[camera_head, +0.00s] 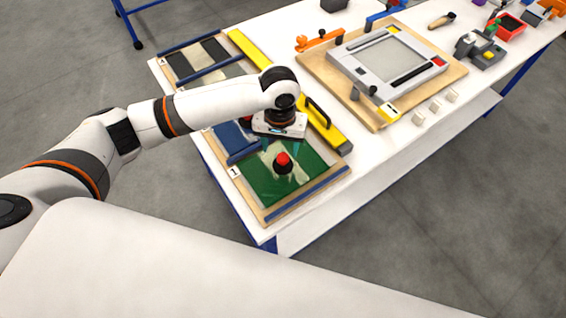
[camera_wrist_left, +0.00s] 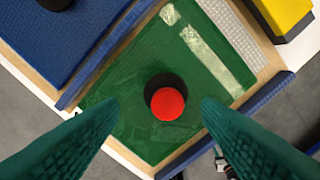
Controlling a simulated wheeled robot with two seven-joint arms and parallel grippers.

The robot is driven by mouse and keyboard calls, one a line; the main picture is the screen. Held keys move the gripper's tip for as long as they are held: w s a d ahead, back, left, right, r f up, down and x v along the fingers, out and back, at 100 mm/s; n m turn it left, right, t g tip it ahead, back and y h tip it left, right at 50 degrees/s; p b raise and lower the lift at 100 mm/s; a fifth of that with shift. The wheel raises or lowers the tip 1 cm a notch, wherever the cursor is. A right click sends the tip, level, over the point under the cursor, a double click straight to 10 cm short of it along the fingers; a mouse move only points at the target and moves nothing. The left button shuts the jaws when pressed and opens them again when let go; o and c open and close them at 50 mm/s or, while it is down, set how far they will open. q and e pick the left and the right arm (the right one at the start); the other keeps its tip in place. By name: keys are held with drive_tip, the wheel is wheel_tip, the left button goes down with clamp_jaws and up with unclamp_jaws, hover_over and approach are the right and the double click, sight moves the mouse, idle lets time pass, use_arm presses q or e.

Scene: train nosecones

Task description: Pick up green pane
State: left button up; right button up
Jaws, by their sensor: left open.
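The green pane (camera_head: 258,189) lies flat on a wooden tray (camera_head: 268,215) with blue edge strips, at the table's near left corner. A black knob with a red top (camera_head: 283,160) stands on the pane. My left gripper (camera_head: 283,148) is above the pane with its fingers pointing down. In the left wrist view the green pane (camera_wrist_left: 128,118) fills the middle, with pale streaks on it. The red knob (camera_wrist_left: 167,103) sits between and beyond the two open fingertips (camera_wrist_left: 158,112), apart from both. My right gripper is not in view.
A blue pane (camera_head: 236,139) lies beside the green one. A yellow bar with a black handle (camera_head: 322,124) stands close behind. A grey frame on a wooden board (camera_head: 443,66) is farther right, with small white blocks (camera_head: 435,106) before it. The table's near edge is close.

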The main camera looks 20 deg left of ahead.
sight(283, 157)
use_arm(q)
drive_tip(key=f, duration=0.3)
drive_tip(key=f+p, duration=0.1)
drive_tip(key=f, duration=0.1)
drive_tip(key=shift+s+d, duration=0.2)
drive_tip(key=shift+d, duration=0.15)
clamp_jaws()
